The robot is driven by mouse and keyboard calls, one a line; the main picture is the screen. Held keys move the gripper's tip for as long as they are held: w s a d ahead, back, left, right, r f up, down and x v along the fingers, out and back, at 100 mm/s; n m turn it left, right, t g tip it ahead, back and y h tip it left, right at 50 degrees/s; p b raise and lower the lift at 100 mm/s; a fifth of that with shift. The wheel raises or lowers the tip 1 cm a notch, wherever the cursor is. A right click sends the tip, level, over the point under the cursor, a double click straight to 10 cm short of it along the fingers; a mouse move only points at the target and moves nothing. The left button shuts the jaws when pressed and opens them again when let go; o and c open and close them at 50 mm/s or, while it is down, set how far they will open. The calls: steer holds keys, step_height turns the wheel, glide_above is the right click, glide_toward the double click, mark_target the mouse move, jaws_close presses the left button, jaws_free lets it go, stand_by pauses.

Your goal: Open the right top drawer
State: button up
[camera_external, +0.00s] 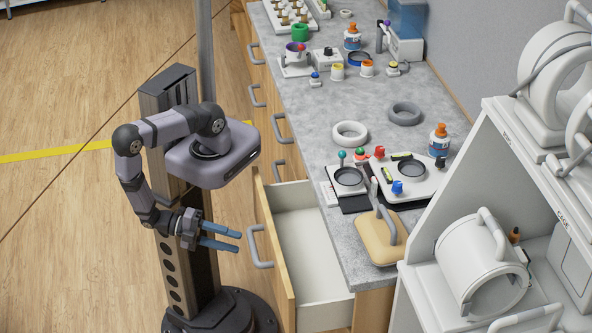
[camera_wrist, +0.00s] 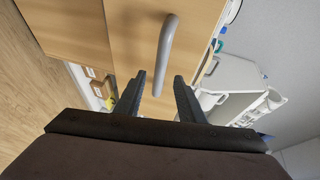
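The top drawer (camera_external: 309,250) at the near end of the counter stands well open. Its inside is white and looks empty. Its wooden front carries a grey curved handle (camera_external: 257,248), which also shows in the wrist view (camera_wrist: 167,45). My gripper (camera_external: 239,241) is open and empty, with its blue fingers pointing at the handle from the left. In the wrist view, my gripper (camera_wrist: 159,78) has its dark fingers apart, and the lower end of the handle appears between them. The fingertips look slightly short of the handle; contact cannot be told.
Several other drawers with grey handles (camera_external: 278,132) run along the counter front. The grey countertop (camera_external: 330,105) holds rings, small bottles and a wooden block with a handle (camera_external: 378,240). A white shelf unit (camera_external: 415,250) stands at the right. The floor left of my arm is clear.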

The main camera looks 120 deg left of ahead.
mark_target(253, 247)
steer(key=shift+x, duration=3.6)
steer(key=shift+c, duration=0.4)
